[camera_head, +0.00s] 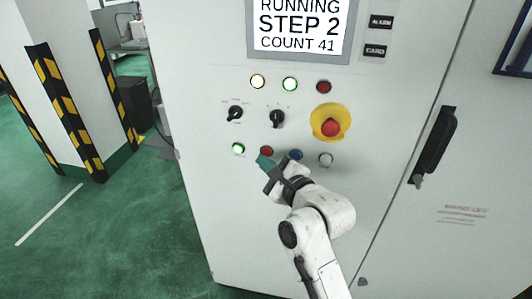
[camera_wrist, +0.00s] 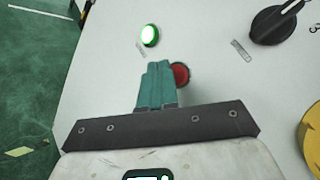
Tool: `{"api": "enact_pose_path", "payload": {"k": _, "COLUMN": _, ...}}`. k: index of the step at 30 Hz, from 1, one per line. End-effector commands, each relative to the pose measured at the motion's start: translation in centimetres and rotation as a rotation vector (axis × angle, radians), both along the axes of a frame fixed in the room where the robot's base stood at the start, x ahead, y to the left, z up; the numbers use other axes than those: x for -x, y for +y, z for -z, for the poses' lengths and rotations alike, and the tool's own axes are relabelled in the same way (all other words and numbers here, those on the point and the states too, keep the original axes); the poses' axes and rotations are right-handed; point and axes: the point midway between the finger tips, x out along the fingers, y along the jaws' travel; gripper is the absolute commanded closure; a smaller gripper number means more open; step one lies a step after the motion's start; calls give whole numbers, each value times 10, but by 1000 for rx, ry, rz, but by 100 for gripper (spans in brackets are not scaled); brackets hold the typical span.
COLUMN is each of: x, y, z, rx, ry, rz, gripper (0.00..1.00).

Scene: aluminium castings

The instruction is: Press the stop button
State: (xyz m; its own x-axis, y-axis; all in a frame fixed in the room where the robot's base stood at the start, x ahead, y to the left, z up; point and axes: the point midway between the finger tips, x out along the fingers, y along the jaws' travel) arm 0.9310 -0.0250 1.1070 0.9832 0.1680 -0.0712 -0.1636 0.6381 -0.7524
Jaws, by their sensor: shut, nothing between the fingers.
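A small red button (camera_head: 266,151) sits in the lower row of the white control panel, just right of a lit green button (camera_head: 238,148). In the wrist view the red button (camera_wrist: 182,74) shows beside the right side of my fingertips, partly covered by them. My gripper (camera_head: 262,160) is shut and empty, its teal fingertips just below the red button. Its fingertips also show in the wrist view (camera_wrist: 158,64). I cannot tell whether they touch the panel. A larger red mushroom button (camera_head: 330,128) stands on a yellow plate to the right. No label naming the stop button is readable.
The screen (camera_head: 300,28) reads RUNNING, STEP 2, COUNT 41. A blue button (camera_head: 295,155) and a white button (camera_head: 326,160) are close to my gripper. Two black selector knobs, one of them here (camera_head: 277,118), stick out above. A black door handle (camera_head: 434,145) is at right.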

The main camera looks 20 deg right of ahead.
Motion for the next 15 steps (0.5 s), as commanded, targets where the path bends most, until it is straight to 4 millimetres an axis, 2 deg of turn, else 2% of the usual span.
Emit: {"api": "enact_pose_path", "payload": {"k": 15, "x": -7, "y": -5, "z": 0, "rx": 0, "ry": 0, "rz": 0, "gripper": 100}}
